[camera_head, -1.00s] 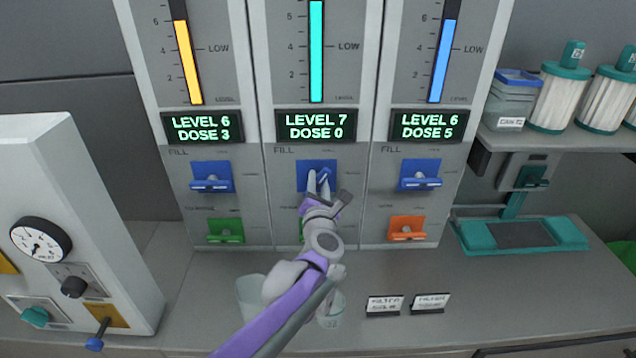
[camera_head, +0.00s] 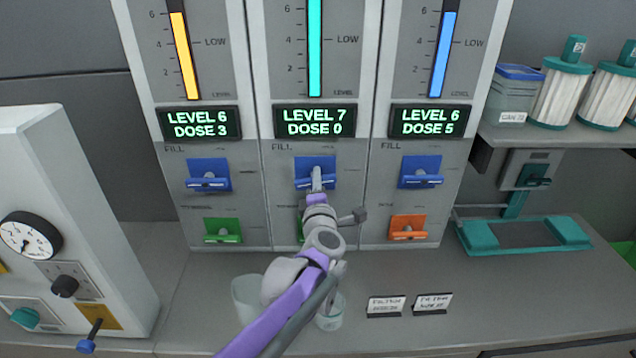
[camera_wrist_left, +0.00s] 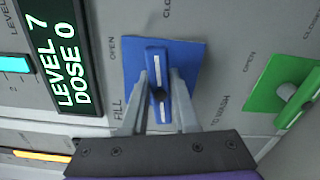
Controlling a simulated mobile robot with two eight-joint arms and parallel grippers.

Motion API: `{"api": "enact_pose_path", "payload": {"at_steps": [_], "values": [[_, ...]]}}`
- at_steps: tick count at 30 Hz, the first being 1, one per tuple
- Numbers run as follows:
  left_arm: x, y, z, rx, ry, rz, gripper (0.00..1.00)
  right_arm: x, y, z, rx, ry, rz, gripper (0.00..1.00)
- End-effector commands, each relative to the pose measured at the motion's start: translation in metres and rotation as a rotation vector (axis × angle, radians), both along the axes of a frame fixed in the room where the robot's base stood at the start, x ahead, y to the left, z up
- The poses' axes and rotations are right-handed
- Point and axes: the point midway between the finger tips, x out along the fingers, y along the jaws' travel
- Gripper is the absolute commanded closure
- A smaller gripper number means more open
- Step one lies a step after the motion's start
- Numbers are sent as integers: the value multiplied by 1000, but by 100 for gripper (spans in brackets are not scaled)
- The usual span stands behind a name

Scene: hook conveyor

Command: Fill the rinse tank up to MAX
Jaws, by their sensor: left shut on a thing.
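The middle tank column has a teal level bar (camera_head: 315,45), and its display (camera_head: 313,121) reads LEVEL 7, DOSE 0. The top of the bar and any MAX mark are out of view. Below the display is a blue FILL valve handle (camera_head: 331,183). My left gripper (camera_head: 317,180) is shut on this handle. In the left wrist view, its fingers (camera_wrist_left: 158,92) stand on either side of the blue handle (camera_wrist_left: 157,60). The handle lies level in the head view, in line with the CLOSED label. The green valve (camera_wrist_left: 278,85) below it is partly hidden by my arm in the head view.
The left column's display (camera_head: 199,123) reads LEVEL 6, DOSE 3; the right one's (camera_head: 425,121) reads LEVEL 6, DOSE 5. Beakers (camera_head: 246,298) stand on the counter under my arm. A gauge cabinet (camera_head: 75,190) stands left, a teal-padded stand (camera_head: 523,234) right.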

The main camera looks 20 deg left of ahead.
Motion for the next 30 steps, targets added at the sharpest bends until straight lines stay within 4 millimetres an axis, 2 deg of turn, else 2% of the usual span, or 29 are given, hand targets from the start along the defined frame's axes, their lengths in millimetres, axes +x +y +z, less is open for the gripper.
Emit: {"api": "enact_pose_path", "payload": {"at_steps": [10,26,27,30], "values": [[0,0,-1,124,36,0,100,-1,0,-5,0,2,0,17],[0,0,-1,142,41,-1,100,-1,0,-5,0,2,0,17],[0,0,-1,142,41,-1,65,-1,0,-5,0,2,0,17],[0,0,-1,142,41,-1,47,-1,0,-5,0,2,0,17]]}}
